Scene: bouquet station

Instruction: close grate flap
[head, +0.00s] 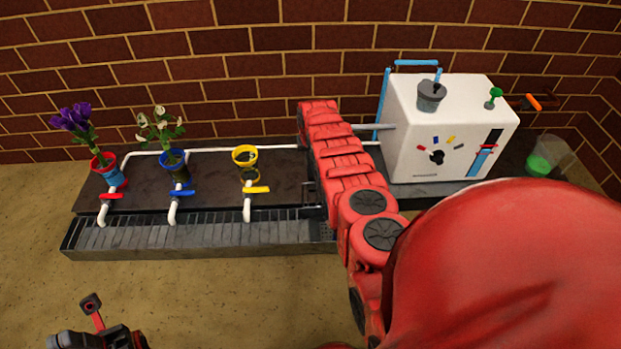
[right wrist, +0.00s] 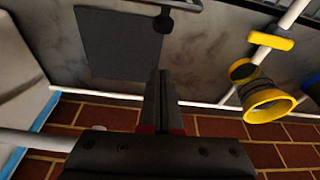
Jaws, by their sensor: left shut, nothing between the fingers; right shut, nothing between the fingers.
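A dark square panel (right wrist: 120,45), which looks like the grate flap, shows in the right wrist view near the counter's front edge. A black knob (right wrist: 163,22) is at its corner. I cannot tell its exact angle. In the head view, my right arm hides most of this spot beside the drain grate (head: 200,232). My right gripper (right wrist: 161,95) is shut and empty, its fingertips appearing just beside the panel's edge; contact cannot be told. My left gripper (head: 110,338) is shut and empty at the lower left of the head view, in front of the grate and away from it.
A white box with dial (head: 440,125) stands to the right of my right arm. A brick wall closes the back.

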